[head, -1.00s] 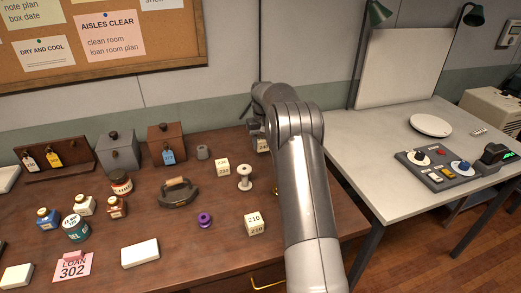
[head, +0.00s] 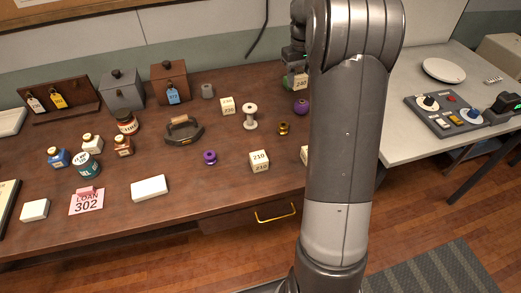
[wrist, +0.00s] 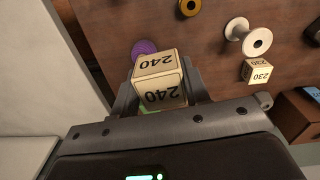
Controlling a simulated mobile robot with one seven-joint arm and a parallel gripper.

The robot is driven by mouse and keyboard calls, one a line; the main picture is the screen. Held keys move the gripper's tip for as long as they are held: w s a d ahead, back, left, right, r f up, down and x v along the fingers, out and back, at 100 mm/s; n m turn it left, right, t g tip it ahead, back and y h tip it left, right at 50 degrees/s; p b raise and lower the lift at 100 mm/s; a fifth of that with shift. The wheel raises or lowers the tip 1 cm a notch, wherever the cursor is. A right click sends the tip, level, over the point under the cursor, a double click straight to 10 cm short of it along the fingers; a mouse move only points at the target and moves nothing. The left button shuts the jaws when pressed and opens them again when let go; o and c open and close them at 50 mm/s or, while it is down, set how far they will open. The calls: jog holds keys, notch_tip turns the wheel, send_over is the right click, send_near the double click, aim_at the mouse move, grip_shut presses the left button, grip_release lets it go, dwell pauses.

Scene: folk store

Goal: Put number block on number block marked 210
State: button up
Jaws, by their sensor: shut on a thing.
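A cream number block marked 210 (head: 259,161) sits on the brown wooden table in the head view, right of a small purple spool. My gripper (head: 297,75) is at the back right of the table, partly hidden by my arm. It is shut on a cream block marked 240 (wrist: 160,80), which sits between the two fingers in the wrist view. The 240 block also shows under the gripper in the head view (head: 301,82). Another block marked 230 (wrist: 258,72) stands on the table beside a white spool; it also shows in the head view (head: 227,105).
A white spool (head: 250,117), a brass spool (head: 284,128), a small purple spool (head: 210,157) and a purple ball-like thing (head: 301,106) stand near the blocks.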

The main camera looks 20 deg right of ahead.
jog(key=s+a+r+n, duration=0.15)
jog(key=s+a, duration=0.25)
jog(key=s, duration=0.7)
jog(key=s+a+f+n, duration=0.15)
jog(key=s+a, duration=0.25)
jog(key=s, duration=0.8)
send_over(260, 158)
notch_tip(260, 158, down, 6)
jog(key=shift+f, duration=2)
jog(key=shift+f, duration=0.1)
jog(key=o, duration=1)
jog(key=shift+c, duration=0.2)
